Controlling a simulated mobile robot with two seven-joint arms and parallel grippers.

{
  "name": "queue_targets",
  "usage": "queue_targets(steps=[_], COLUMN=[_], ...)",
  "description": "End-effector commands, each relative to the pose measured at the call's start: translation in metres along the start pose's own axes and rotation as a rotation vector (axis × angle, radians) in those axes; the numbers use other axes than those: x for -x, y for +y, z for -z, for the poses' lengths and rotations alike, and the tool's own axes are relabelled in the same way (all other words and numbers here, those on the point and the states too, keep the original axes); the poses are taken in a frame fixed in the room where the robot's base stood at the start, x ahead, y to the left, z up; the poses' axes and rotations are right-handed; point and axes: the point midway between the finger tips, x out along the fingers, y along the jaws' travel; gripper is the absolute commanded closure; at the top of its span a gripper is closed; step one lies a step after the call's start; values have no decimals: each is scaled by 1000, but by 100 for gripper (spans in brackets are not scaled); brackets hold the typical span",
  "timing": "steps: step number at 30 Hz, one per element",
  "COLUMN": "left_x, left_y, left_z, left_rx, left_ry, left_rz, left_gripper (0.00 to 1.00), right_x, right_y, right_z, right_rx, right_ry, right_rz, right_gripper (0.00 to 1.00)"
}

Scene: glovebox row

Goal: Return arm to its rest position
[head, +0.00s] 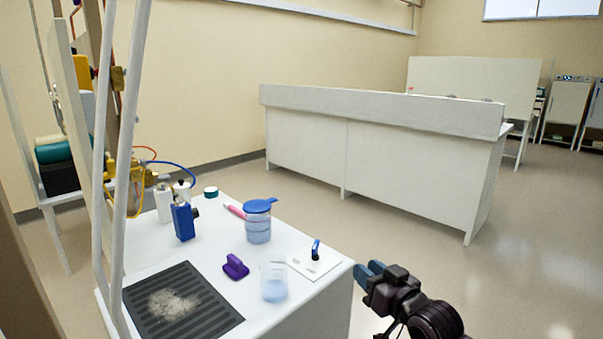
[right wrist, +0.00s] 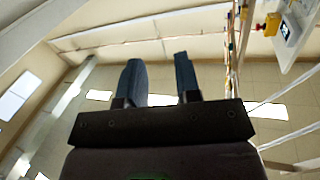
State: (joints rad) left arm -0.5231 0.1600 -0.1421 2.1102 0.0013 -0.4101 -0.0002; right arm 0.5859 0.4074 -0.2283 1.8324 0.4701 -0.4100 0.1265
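My right gripper (head: 369,272) is at the lower right in the head view, beside the right edge of the white table and over open floor. Its two blue-grey fingers stand apart with nothing between them, as the right wrist view (right wrist: 158,65) shows. It touches no object that I can see. My left gripper is not in the head view.
The white table (head: 225,212) holds a clear beaker (head: 274,283), a blue-lidded jar (head: 258,226), a purple item (head: 235,267), a blue device (head: 184,221) and a dark ribbed mat (head: 215,310). A long white bench (head: 385,160) stands behind. The floor right of my gripper is clear.

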Motion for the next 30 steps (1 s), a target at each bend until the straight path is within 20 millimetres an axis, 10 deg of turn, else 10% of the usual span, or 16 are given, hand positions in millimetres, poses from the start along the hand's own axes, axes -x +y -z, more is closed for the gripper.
queue_targets(steps=[30], left_x=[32], left_y=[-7], left_z=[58], left_rx=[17], left_ry=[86], left_rz=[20], left_gripper=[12], right_x=[334], right_y=[-25], right_z=[-178], right_rx=[122], right_ry=[-437], right_rz=[-439], right_gripper=[69])
